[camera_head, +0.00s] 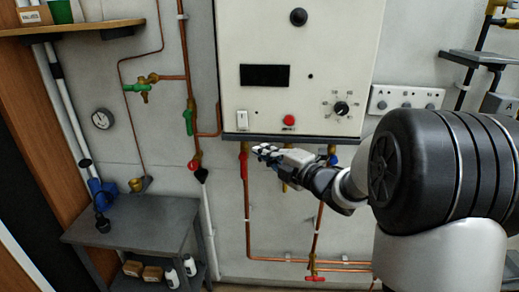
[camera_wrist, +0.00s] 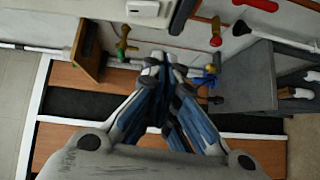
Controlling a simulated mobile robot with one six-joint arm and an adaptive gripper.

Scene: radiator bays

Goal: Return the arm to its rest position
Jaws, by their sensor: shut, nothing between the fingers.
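My gripper (camera_head: 268,152) is in front of the lower edge of the white boiler panel in the head view, pointing left. In the wrist view my gripper (camera_wrist: 162,62) has its fingertips together with nothing between them. My forearm and a large black joint fill the right side of the head view and hide part of the wall and pipes. The gripper looks apart from the panel, though the exact gap is hard to tell.
The boiler panel (camera_head: 345,50) has a dial and red button. Copper pipes with red valves (camera_head: 243,165) run below it. A grey table (camera_head: 135,220) stands at lower left, a wooden shelf (camera_head: 75,30) at upper left. A switch strip (camera_head: 405,98) is on the right wall.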

